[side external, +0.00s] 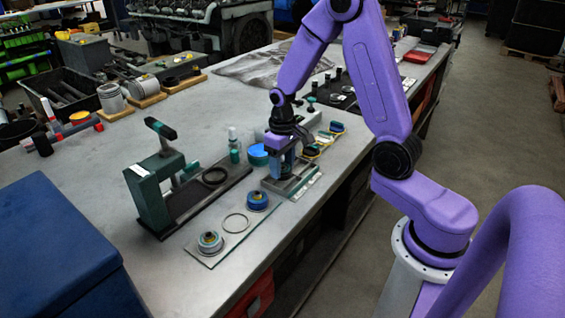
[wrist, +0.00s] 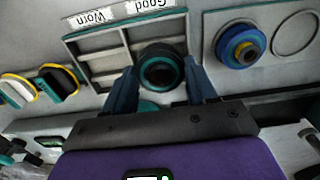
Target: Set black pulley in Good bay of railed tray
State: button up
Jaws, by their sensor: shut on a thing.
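My gripper (wrist: 161,84) is shut on the black pulley (wrist: 160,68), which has a teal rim and sits between the fingertips in the wrist view. The railed tray (wrist: 72,47) lies under it, with labels reading Good (wrist: 137,8) and Worn (wrist: 98,16) along one edge. The pulley overlaps the Good side of the tray; I cannot tell whether it touches the floor of the bay. In the side view my gripper (side external: 283,168) points down at the tray (side external: 299,190) near the bench's front edge, and the pulley is mostly hidden there.
A blue pulley (side external: 257,200) and a second one (side external: 210,241) stand left of the tray, near a thin ring (side external: 235,222). A dark green press (side external: 150,190) stands further left.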

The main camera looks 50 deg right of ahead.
jog(key=shift+f, duration=0.85)
jog(key=o, duration=1.5)
jog(key=shift+c, duration=0.2)
jog(key=shift+r, duration=3.45)
jog(key=shift+r, duration=2)
jog(key=shift+a, duration=0.1)
